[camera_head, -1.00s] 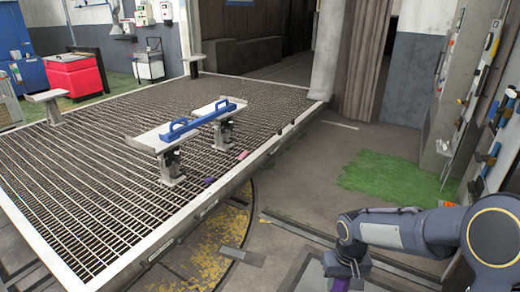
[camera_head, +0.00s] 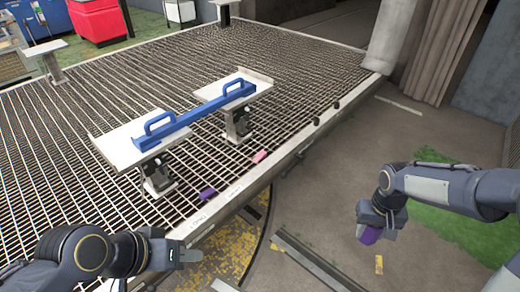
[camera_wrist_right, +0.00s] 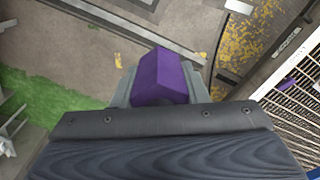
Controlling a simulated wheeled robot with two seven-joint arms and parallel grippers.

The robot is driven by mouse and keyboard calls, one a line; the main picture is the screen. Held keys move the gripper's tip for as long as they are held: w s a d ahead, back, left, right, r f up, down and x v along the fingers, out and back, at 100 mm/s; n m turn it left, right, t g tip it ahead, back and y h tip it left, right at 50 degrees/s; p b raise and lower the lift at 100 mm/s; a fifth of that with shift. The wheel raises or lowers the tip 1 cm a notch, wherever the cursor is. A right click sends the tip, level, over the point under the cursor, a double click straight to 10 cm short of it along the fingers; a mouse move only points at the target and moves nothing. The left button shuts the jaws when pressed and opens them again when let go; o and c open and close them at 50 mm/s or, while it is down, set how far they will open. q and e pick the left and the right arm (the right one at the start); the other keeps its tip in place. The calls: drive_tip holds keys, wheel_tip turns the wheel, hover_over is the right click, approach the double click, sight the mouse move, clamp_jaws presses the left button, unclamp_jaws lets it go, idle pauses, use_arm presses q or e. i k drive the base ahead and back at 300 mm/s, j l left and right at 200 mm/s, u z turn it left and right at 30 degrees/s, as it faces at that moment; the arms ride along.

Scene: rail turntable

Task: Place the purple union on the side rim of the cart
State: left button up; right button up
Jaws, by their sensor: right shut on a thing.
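A purple union (camera_head: 369,235) is held in my right gripper (camera_head: 366,230), over the floor to the right of the cart and apart from it. In the right wrist view the purple union (camera_wrist_right: 160,78) sits between the fingers of the right gripper (camera_wrist_right: 162,98). The cart is a large grated platform with a pale side rim (camera_head: 283,160). Another purple piece (camera_head: 207,194) and a pink piece (camera_head: 259,156) lie along that side. My left gripper (camera_head: 188,256) is near the cart's near corner; its finger opening is not clear.
A blue bar with handles (camera_head: 195,118) spans two metal stands on the grating. Two small dark pieces (camera_head: 317,121) (camera_head: 337,104) are further along the rim. A grey curtain or post (camera_head: 395,35) stands beyond the far corner. The floor between the cart and my right arm is open.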

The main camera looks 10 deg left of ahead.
sight(236, 174)
drive_tip(key=i+u, duration=0.2)
drive_tip(key=i, duration=0.2)
drive_tip(key=i+l+u, duration=0.2)
drive_tip(key=i, duration=0.25)
drive_tip(key=i+l+u, duration=0.2)
drive_tip(key=i, duration=0.2)
drive_tip(key=i+l+u, duration=0.2)
drive_tip(key=i, duration=0.2)
